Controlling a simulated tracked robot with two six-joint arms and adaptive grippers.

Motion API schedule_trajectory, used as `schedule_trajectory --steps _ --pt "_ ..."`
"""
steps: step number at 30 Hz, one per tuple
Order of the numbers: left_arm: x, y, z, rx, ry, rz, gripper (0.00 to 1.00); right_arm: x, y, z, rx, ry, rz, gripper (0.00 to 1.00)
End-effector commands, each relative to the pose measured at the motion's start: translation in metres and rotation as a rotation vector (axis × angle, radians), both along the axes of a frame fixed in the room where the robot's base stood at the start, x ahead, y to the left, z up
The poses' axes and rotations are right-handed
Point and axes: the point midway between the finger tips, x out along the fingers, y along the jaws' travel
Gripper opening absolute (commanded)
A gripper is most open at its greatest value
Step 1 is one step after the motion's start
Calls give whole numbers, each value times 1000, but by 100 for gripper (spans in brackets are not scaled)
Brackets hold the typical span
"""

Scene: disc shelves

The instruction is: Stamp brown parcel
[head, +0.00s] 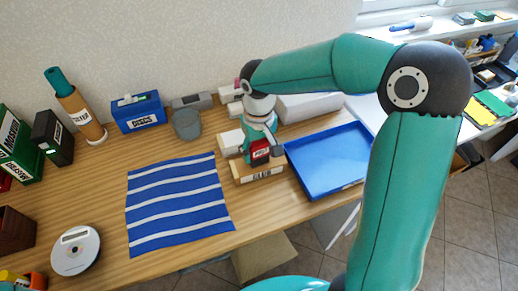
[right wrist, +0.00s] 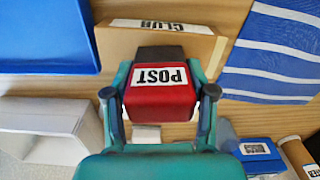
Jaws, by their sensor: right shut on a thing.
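The brown parcel (head: 243,178), labelled CLUB, lies on the wooden table just left of the blue tray. It also shows at the top of the right wrist view (right wrist: 120,45). My right gripper (head: 259,147) is shut on a red stamp (head: 260,156) marked POST, over the parcel. In the right wrist view the red stamp (right wrist: 160,97) sits between both fingers, its dark end toward the parcel. I cannot tell whether the stamp touches the parcel. The parcel's top is partly hidden by the stamp and gripper. My left gripper is not in view.
A blue tray (head: 318,186) lies right of the parcel. A blue-and-white striped cloth (head: 180,204) lies to its left.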

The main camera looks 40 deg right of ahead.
Motion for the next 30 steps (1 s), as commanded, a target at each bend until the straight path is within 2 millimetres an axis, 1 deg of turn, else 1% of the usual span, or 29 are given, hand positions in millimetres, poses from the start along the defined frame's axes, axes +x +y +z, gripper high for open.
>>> schedule_trajectory --steps 6,11,30 --pt "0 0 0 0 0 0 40 -1 1 -2 0 6 1 33" --pt "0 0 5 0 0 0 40 -1 1 5 0 6 2 33" --pt "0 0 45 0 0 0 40 0 1 58 0 2 1 33"
